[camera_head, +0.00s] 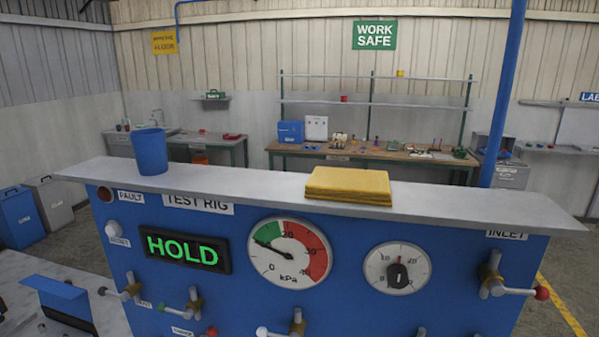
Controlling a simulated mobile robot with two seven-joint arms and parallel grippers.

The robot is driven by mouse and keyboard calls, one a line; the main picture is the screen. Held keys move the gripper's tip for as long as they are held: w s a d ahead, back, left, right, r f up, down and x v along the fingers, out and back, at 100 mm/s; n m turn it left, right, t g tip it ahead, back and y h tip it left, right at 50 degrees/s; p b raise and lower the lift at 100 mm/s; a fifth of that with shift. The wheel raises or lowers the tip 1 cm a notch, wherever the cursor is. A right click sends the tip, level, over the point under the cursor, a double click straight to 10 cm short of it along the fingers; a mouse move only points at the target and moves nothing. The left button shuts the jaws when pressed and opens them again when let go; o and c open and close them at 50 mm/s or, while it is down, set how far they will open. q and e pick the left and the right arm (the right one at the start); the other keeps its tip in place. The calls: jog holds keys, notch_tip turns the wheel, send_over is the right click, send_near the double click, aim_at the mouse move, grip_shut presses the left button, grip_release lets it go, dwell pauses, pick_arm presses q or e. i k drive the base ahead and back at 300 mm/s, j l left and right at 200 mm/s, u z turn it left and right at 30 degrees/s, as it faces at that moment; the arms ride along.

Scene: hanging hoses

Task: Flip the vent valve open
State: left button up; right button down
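The blue test rig panel (330,236) fills the lower middle of the head view. A third valve (295,325) is at the bottom edge. The INLET valve (492,280) at the right has a red knob. Neither gripper is in view.
The green display (182,250) reads HOLD. A kPa gauge (289,252) and a dial (397,272) are on the panel. A blue cup (150,151) and a folded yellow cloth (348,185) rest on the top ledge. A pale table (30,268) is at lower left.

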aim_at(125, 296)
jog(key=j+u, duration=0.3)
jog(key=j, duration=0.45)
jog(key=i+j+u, duration=0.1)
jog(key=j+u, duration=0.15)
jog(key=j, duration=0.55)
